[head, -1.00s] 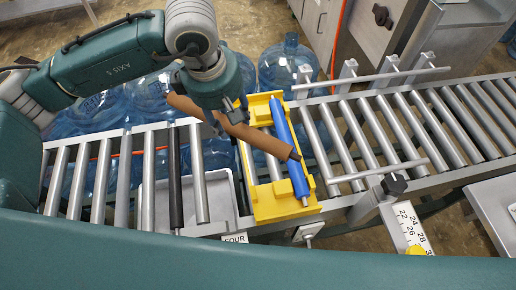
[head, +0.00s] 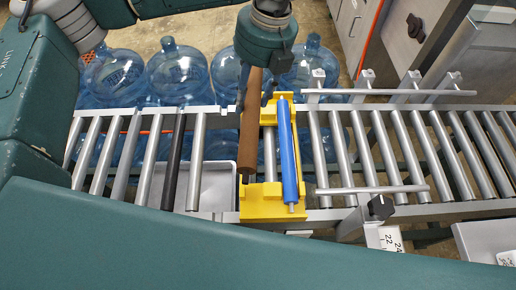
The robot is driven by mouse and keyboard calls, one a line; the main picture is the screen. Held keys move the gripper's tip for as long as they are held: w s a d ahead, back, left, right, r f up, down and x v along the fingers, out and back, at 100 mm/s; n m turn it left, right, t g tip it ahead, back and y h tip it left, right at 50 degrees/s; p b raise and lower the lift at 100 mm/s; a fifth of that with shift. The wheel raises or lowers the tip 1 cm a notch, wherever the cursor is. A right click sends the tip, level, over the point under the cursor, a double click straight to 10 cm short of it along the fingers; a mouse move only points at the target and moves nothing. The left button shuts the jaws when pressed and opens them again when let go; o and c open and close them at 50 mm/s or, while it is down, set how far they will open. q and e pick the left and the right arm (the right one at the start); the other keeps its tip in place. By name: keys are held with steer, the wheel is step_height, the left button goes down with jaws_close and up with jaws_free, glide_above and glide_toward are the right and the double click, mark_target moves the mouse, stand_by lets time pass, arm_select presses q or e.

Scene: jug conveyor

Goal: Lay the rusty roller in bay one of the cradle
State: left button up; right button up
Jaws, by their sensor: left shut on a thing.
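The rusty roller (head: 248,140) is a brown cylinder, now nearly in line with the conveyor rollers. My left gripper (head: 256,98) is shut on it near its upper half, from above. The roller appears over the left edge of the yellow cradle (head: 262,208), left of the blue roller (head: 289,155) that lies in the cradle's right side. A thin grey roller (head: 270,150) shows between them. I cannot tell whether the rusty roller touches the cradle. The cradle's left part is hidden behind the roller. My right gripper is not in view.
Conveyor rollers run left and right of the cradle, with one black roller (head: 173,160) at left. A grey tray (head: 218,185) lies below a gap left of the cradle. Guide rails (head: 380,92) stand at right. Blue water jugs (head: 178,70) stand behind.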

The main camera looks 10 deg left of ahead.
arm_select(q)
steer(key=shift+n, duration=0.4)
steer(key=shift+f, duration=0.35)
step_height(320, 180, down, 19)
steer(key=p, duration=0.5)
steer(key=shift+f, duration=0.15)
steer(key=o, duration=1.5)
steer(key=shift+a, duration=0.1)
steer(key=shift+o, duration=0.2)
